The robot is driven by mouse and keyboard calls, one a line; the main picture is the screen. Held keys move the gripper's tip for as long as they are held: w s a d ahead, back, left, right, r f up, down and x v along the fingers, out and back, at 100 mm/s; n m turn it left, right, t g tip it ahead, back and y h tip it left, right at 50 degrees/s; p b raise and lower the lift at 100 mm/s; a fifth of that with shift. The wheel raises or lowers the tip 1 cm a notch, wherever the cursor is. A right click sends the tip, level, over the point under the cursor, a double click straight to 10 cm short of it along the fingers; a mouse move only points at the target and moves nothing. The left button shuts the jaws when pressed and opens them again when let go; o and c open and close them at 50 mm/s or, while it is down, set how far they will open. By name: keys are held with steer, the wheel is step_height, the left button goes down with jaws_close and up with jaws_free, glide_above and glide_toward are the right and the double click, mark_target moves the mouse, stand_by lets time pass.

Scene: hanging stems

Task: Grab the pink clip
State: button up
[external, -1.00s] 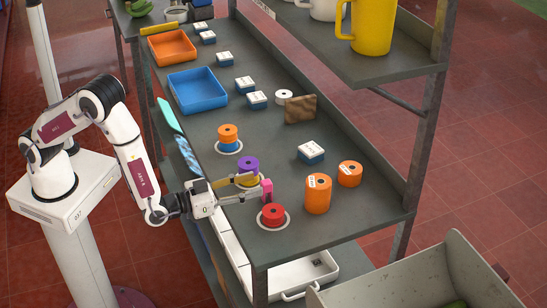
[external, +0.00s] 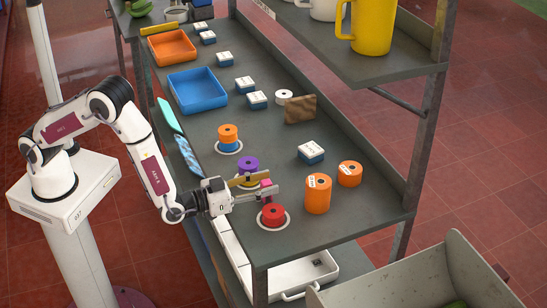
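The pink clip (external: 266,184) is a small block near the front left part of the grey shelf, partly hidden by my gripper. My gripper (external: 268,187) reaches in from the left, with a gold-coloured bar-like part above and a grey finger below. The pink clip shows at the fingertips, between these two parts. Whether the fingers press on it cannot be seen.
A purple spool (external: 248,162) stands just behind my gripper and a red spool (external: 273,211) just in front. An orange-and-blue stack (external: 228,134) is farther back. Orange cylinders (external: 318,195) stand to the right. Bare shelf (external: 345,222) lies at the front right.

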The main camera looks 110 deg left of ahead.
mark_target(264, 183)
steer(key=c, duration=1)
steer(key=shift+c, duration=0.2)
steer(key=shift+r, duration=0.15)
steer(key=shift+r, duration=4.85)
